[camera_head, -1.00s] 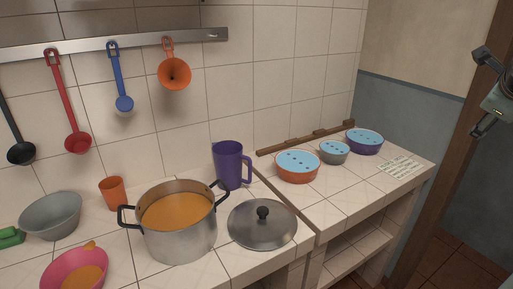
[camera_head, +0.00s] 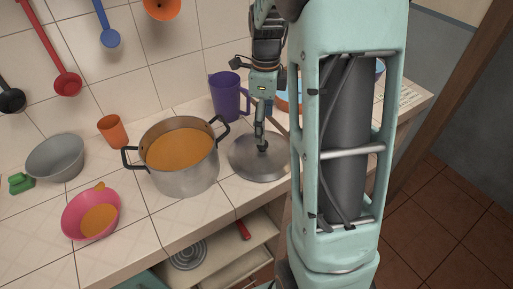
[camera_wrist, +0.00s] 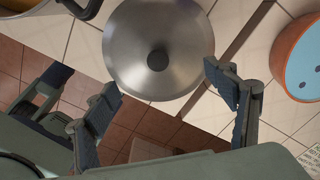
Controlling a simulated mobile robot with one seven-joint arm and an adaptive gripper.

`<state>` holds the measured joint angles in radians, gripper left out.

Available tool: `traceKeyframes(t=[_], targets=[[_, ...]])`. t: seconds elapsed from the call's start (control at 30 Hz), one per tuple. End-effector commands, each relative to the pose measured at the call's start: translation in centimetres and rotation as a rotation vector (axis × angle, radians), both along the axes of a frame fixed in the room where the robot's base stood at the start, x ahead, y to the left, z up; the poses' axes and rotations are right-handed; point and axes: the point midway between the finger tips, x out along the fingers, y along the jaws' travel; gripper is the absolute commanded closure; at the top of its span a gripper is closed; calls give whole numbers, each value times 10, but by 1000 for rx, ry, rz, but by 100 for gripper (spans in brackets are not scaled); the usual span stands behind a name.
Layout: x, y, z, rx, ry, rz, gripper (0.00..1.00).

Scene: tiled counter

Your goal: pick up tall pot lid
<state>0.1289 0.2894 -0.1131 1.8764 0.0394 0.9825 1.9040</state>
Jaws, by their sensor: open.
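The tall pot lid (camera_head: 250,163) is a round grey metal disc with a dark knob, lying on the tiled counter to the right of the pot. My gripper (camera_head: 262,142) is over the lid, close to the knob in the head view. In the wrist view my gripper (camera_wrist: 163,92) has its two fingers spread wide, with nothing between them. Whether a finger touches the lid cannot be told. My arm hides the counter's right part in the head view.
A steel pot (camera_head: 188,178) of orange soup stands just left of the lid. A purple pitcher (camera_head: 229,98) stands behind it. A pink bowl (camera_head: 70,222), a grey bowl (camera_head: 55,160) and an orange cup (camera_head: 113,131) are further left. An orange bowl (camera_wrist: 290,62) is right of the lid.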

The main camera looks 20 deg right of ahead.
Motion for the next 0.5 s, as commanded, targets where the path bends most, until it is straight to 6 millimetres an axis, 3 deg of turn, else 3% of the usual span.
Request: traceKeyframes(t=[0.1,0.33,0.5], targets=[[0,0,-19,1,1,0,22],[0,1,-36,-1,-1,1,22],[-2,5,-62,-1,1,-1,22]])
